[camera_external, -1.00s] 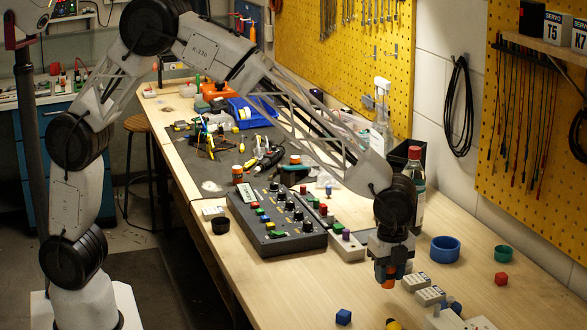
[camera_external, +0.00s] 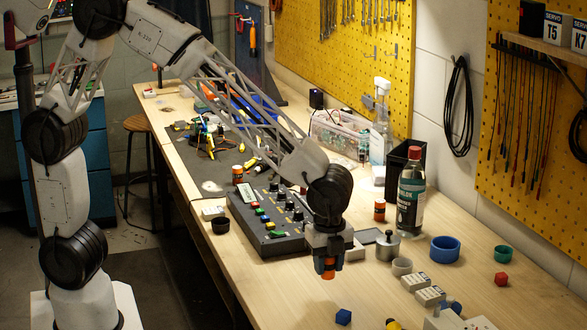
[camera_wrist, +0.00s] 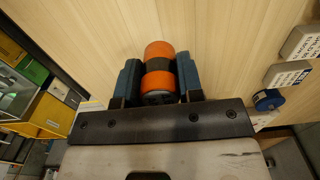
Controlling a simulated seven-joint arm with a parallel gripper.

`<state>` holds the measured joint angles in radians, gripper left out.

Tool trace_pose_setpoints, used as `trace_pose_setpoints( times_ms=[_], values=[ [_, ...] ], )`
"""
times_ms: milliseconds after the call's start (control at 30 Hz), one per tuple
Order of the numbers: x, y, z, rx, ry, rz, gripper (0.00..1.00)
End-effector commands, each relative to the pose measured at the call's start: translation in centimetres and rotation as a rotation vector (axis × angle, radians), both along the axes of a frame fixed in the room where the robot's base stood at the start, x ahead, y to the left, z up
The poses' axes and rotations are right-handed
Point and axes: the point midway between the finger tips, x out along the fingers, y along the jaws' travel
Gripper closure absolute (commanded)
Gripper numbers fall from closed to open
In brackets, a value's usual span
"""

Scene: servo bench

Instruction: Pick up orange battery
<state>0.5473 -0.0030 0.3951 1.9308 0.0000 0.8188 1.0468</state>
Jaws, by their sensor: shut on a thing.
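The orange battery (camera_wrist: 160,51) has a dark band around its middle and sits between the two blue fingers of my gripper (camera_wrist: 160,80) in the wrist view. The fingers press on it from both sides. In the external view my gripper (camera_external: 328,262) hangs over the bench just in front of the black control box, and the battery's orange end (camera_external: 328,275) shows below the fingers. The battery appears to be held above the wooden bench top; the exact height is hard to tell.
The black control box (camera_external: 268,222) with knobs stands close behind my gripper. A metal pot (camera_external: 387,246), a blue ring (camera_external: 445,249), a bottle (camera_external: 411,195) and white boxes (camera_external: 430,296) are to the right. Bare wood lies between.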

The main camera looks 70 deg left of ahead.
Motion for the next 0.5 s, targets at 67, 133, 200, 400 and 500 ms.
trace_pose_setpoints(
  times_ms=[67,133,200,400,500],
  values=[
    [-0.42,0.25,0.06,0.0,0.0,0.0,0.92],
    [-0.65,0.38,0.11,0.0,-0.001,0.0,0.92],
    [-0.78,0.46,0.12,0.0,-0.001,0.0,0.92],
    [-0.88,0.51,0.12,0.0,0.0,0.0,0.92],
    [-0.88,0.51,0.12,0.0,0.0,0.0,0.92]
  ],
)
